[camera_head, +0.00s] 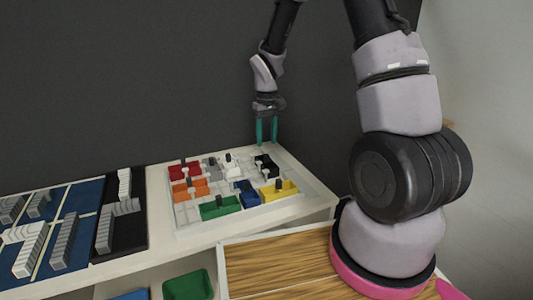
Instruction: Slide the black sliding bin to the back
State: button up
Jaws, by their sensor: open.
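The black sliding bin (267,163) sits in the white gridded tray (252,205), near its back right corner. It is small in the picture, and its inside is hard to make out. My gripper (266,142) points down with two teal fingers, open and empty. In the picture its fingertips are just above the black bin, toward the tray's back edge. I cannot tell how far they are from the bin.
The tray also holds red (184,172), orange (190,190), green (220,207), blue (249,196) and yellow (279,192) bins, and white pieces. Blue and black boards with grey blocks (70,240) lie left. A dark wall (130,80) stands close behind.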

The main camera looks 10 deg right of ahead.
aim_at(267, 162)
notch_tip(267, 162, down, 6)
dwell(0.4)
grip_shut()
dwell(1.2)
